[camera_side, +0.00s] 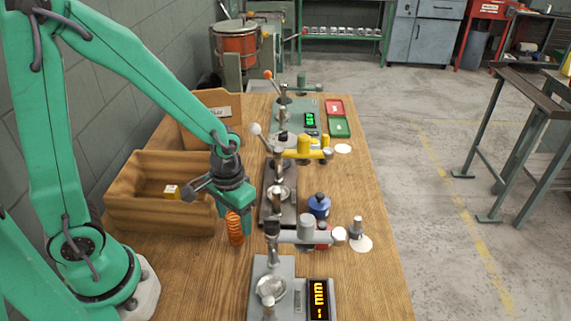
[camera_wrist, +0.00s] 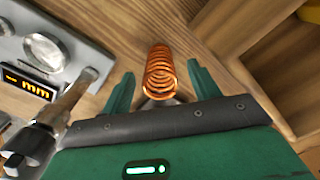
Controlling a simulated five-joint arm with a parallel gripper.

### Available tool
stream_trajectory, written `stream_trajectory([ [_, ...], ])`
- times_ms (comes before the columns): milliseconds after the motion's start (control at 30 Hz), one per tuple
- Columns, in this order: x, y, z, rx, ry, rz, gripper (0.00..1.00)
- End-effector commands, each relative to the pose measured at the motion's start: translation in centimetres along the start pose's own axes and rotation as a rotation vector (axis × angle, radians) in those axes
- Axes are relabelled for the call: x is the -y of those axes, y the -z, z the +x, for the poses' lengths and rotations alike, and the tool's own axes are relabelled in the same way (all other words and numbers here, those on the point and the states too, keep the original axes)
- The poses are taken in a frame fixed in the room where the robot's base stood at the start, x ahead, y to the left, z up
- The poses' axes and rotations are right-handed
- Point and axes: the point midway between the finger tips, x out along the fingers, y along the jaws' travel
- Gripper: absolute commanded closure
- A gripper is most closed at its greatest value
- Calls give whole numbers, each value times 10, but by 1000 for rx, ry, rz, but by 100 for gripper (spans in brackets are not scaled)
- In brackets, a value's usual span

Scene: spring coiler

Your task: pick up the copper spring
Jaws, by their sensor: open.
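The copper spring (camera_side: 235,228) stands on the wooden table in front of the wooden bin in the side view. In the wrist view the spring (camera_wrist: 160,72) shows its coils between my two green fingers. My gripper (camera_wrist: 156,84) is open, with a gap on both sides of the spring. In the side view my gripper (camera_side: 236,213) is low over the table at the spring, and its fingers partly cover the spring's top. I cannot tell whether a finger touches it.
A grey gauge with a lit display (camera_side: 318,299) stands close at the front right. Lever presses (camera_side: 279,195) line the table's middle. A wooden bin (camera_side: 150,215) with a small yellow box (camera_side: 172,192) is behind my gripper. A blue bottle (camera_side: 319,205) stands to the right.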

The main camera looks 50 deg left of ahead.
Motion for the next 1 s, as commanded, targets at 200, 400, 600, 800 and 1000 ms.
stream_trajectory([
  [200,0,0,9,0,0,0,39],
  [400,0,0,9,-1,0,0,39],
  [600,0,0,8,-1,0,0,39],
  [800,0,0,8,-1,0,0,63],
  [1000,0,0,8,-2,0,0,90],
])
